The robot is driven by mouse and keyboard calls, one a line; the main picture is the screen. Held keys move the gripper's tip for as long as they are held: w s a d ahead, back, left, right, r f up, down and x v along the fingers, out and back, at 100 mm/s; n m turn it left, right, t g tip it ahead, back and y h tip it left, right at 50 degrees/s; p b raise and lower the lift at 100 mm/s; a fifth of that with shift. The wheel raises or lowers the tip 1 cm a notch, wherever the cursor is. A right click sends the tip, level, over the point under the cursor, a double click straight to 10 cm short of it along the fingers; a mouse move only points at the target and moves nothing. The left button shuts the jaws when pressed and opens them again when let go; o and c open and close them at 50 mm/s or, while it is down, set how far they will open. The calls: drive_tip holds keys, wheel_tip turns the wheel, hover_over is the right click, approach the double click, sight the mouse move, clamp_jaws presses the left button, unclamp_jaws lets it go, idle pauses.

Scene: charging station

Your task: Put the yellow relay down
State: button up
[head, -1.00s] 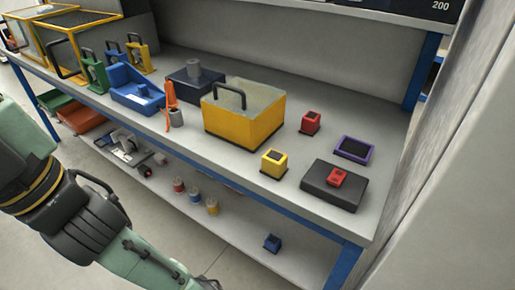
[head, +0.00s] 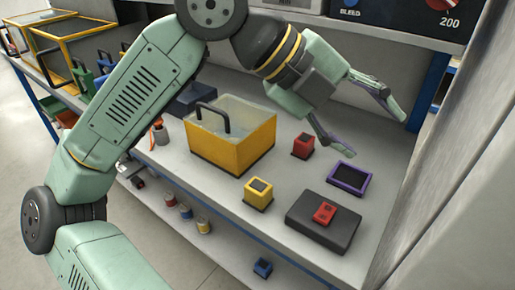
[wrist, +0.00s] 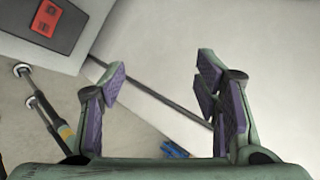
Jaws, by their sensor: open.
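The yellow relay (head: 258,193), a small yellow block with a dark top, stands upright on the workbench (head: 225,205) near its front edge, in front of the yellow bin. My gripper (head: 366,128) is open, its fingers spread wide above the back right of the bench. It is apart from the relay, up and to the right of it in the head view. The wrist view shows the open fingers (wrist: 165,100) with nothing between them. I do not make out the yellow relay in the wrist view.
A yellow bin (head: 235,150) with a black handle stands left of a red block (head: 303,146). A purple-rimmed tray (head: 349,178) and a black box (head: 318,235) with a red piece (head: 325,212) on it are at right. A shelf (head: 350,25) overhangs the back.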

drive_tip(key=w+a+f+n+y, duration=0.2)
drive_tip(key=a+f+n+y, duration=0.1)
drive_tip(key=a, duration=0.1)
drive_tip(key=w+a+f+n+y, duration=0.2)
drive_tip(key=a+f+n+y, duration=0.1)
drive_tip(key=a+f+y, duration=0.1)
drive_tip(key=w+a+f+n+y, duration=0.2)
drive_tip(key=a+f+n+y, duration=0.1)
drive_tip(key=a, duration=0.3)
drive_tip(key=shift+w+f, duration=0.25)
drive_tip(key=shift+w, duration=0.1)
hover_over(257, 185)
drive_tip(key=f, duration=0.4)
drive_tip(key=shift+s+f+p, duration=0.4)
drive_tip(key=shift+w+f+p, duration=0.25)
drive_tip(key=shift+f+p, duration=0.15)
drive_tip(key=shift+f, duration=1)
drive_tip(key=shift+w+f+p, duration=0.2)
drive_tip(key=shift+f+p, duration=0.15)
drive_tip(key=shift+f, duration=1.05)
drive_tip(key=shift+c, duration=0.4)
clamp_jaws()
